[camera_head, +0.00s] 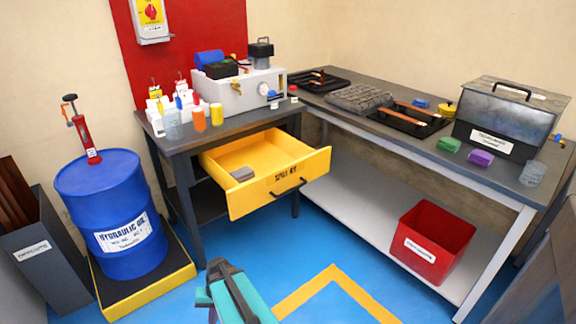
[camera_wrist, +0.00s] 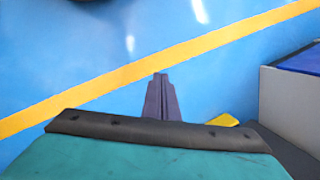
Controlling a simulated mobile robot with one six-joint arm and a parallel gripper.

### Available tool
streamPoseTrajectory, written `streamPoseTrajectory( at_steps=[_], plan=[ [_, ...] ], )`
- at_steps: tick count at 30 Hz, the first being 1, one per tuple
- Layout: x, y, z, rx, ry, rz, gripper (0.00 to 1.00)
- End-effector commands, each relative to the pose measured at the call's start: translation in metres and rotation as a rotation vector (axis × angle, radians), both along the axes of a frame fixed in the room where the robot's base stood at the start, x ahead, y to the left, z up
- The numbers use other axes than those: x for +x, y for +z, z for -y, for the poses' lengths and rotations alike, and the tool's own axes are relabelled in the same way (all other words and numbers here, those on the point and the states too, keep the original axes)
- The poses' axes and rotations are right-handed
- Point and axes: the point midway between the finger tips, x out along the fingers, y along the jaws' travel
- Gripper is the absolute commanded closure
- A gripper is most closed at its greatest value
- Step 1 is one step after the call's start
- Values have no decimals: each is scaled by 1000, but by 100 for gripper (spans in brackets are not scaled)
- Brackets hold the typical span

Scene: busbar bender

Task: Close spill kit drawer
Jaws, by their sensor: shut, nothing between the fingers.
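The spill kit drawer (camera_head: 276,205) is a yellow drawer under the small dark table. It is pulled out, with its front panel well clear of the table frame. A small grey block lies inside. My gripper shows in the wrist view (camera_wrist: 160,80) with its dark fingers together and empty, above the blue floor. In the head view, my teal arm is at the bottom centre, in front of and below the drawer and apart from it. The fingertips cannot be made out there.
A blue oil drum (camera_head: 104,215) stands on a yellow-edged pallet at left. A long workbench (camera_head: 400,130) with trays and a metal toolbox runs along the right, with a red bin (camera_head: 434,240) on its lower shelf. Blue floor (camera_head: 345,240) lies open in front of the drawer.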

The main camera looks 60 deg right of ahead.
Motion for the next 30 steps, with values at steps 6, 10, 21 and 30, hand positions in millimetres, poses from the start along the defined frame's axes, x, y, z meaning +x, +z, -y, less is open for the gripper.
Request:
streamPoseTrajectory(
  at_steps=[6, 10, 21, 30],
  plan=[
    [22, 61, 73, 13, -201, 94, 100],
    [28, 97, 117, 18, -315, 149, 100],
    [18, 206, 249, 25, -628, 314, 100],
    [-22, 305, 355, 19, -865, 455, 100]
  ],
)
